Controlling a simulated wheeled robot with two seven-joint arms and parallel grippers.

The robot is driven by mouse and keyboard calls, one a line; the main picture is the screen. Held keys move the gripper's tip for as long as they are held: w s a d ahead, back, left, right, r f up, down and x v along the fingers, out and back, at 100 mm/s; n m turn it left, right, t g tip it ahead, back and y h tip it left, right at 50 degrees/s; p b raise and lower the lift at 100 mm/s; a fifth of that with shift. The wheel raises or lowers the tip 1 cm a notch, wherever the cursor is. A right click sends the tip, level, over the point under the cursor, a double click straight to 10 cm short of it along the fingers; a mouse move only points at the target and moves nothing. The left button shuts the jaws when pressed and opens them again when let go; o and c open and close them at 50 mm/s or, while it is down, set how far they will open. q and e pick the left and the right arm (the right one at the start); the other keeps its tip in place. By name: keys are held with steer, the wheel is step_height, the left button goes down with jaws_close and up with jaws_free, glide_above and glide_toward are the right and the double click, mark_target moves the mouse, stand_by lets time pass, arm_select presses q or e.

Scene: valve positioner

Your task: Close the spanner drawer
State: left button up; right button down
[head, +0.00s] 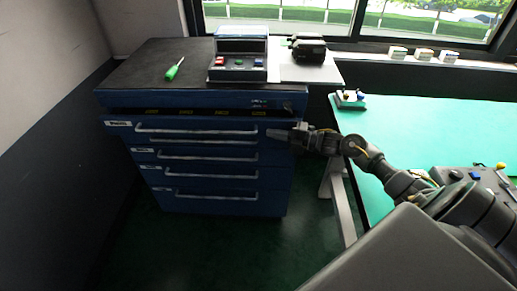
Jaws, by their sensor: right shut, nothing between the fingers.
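A blue drawer cabinet (225,205) stands at the left with several drawers, each with a long pale bar handle. The top drawer (120,127) has a small white label at its left end, too small to read. I cannot tell from the labels which one is the spanner drawer. My right gripper (281,134) is shut and empty, pointing left, at the right end of the top drawer front. I cannot tell whether it touches. My left gripper is not in view.
A green screwdriver (174,69) and a grey device with coloured buttons (239,57) are on the cabinet's dark top. A green-topped bench (420,125) stands at the right, with a small fixture (349,98) near its edge. The floor before the cabinet is clear.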

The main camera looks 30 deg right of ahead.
steer(key=shift+w+d, duration=0.45)
